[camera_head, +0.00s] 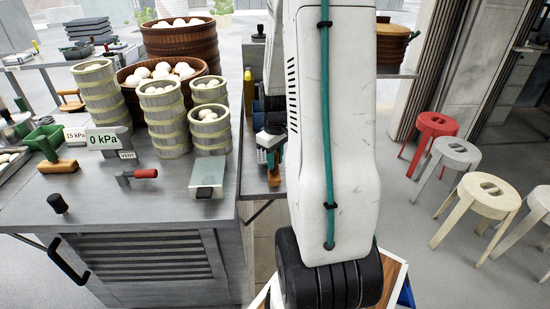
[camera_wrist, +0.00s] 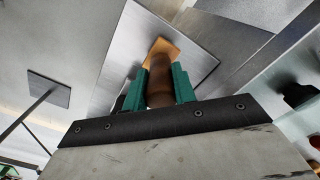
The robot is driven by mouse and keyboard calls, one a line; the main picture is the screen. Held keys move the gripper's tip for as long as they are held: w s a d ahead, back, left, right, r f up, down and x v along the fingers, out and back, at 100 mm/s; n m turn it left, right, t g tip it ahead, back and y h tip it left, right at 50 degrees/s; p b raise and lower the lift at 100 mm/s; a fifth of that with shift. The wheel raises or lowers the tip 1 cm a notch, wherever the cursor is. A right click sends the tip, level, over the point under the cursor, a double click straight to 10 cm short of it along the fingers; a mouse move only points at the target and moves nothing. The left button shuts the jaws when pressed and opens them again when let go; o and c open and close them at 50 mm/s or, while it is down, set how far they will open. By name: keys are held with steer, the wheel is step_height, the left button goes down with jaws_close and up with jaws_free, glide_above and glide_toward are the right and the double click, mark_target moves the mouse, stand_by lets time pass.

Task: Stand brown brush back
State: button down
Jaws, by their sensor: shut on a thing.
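In the wrist view my gripper (camera_wrist: 161,78) has its two green fingers shut on the brown brush (camera_wrist: 160,88). The brown rounded part is between the fingers, and a tan-orange part (camera_wrist: 162,47) extends beyond the fingertips, against a grey metal surface. I cannot tell whether it touches that surface. In the head view my gripper (camera_head: 270,143) is partly hidden behind my white arm, above a narrow grey counter, with a small orange part (camera_head: 271,164) showing below it.
The grey counter (camera_head: 150,205) at left carries stacked steamers (camera_head: 160,118), a basket of buns (camera_head: 160,75), a red-handled valve (camera_head: 143,174) and a green-handled tool with an orange base (camera_head: 57,166). Several stools, one red (camera_head: 437,124), stand on the floor at right.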

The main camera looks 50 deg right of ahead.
steer(key=shift+f, duration=0.5)
steer(key=c, duration=1.1)
jaws_free()
steer(key=shift+o, duration=0.2)
steer(key=shift+r, duration=0.1)
step_height(320, 180, up, 8)
steer(key=shift+f, duration=0.2)
steer(key=shift+r, duration=2.25)
